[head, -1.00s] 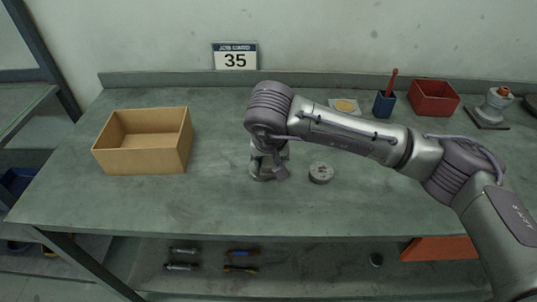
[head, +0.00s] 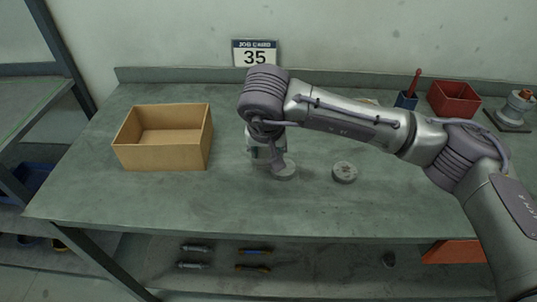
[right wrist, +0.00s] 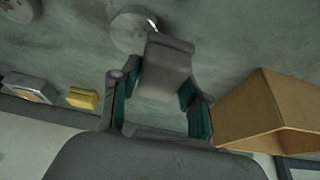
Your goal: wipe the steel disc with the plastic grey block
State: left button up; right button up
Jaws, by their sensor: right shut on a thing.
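My right gripper (head: 268,158) is low over the middle of the bench, its arm reaching in from the right. In the right wrist view its fingers are shut on a grey block (right wrist: 165,72), whose far end overlaps the edge of a round grey disc (right wrist: 132,30). I cannot tell whether block and disc touch. In the head view this disc (head: 287,173) lies flat on the bench, partly hidden by the gripper. A second round grey disc (head: 345,172) lies to its right; it also shows in the wrist view's corner (right wrist: 20,8). My left gripper is not in view.
An open wooden box (head: 162,155) stands on the left of the bench. A yellow block (right wrist: 82,98) shows in the wrist view. The front of the bench is clear.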

jog(key=r, duration=0.1)
jog(key=d+r+p, duration=0.1)
jog(key=shift+s+r, duration=0.1)
jog(key=shift+r, duration=0.2)
jog(key=shift+a+r, duration=0.25)
jog(key=shift+r, duration=0.45)
jog(key=shift+d+r+p, duration=0.1)
jog(key=shift+r+p, duration=0.5)
jog(key=shift+r, duration=0.35)
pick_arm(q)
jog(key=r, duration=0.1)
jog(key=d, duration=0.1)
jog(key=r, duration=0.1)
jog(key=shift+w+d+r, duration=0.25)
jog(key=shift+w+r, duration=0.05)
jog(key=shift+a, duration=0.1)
pick_arm(e)
jog(key=shift+d, duration=0.1)
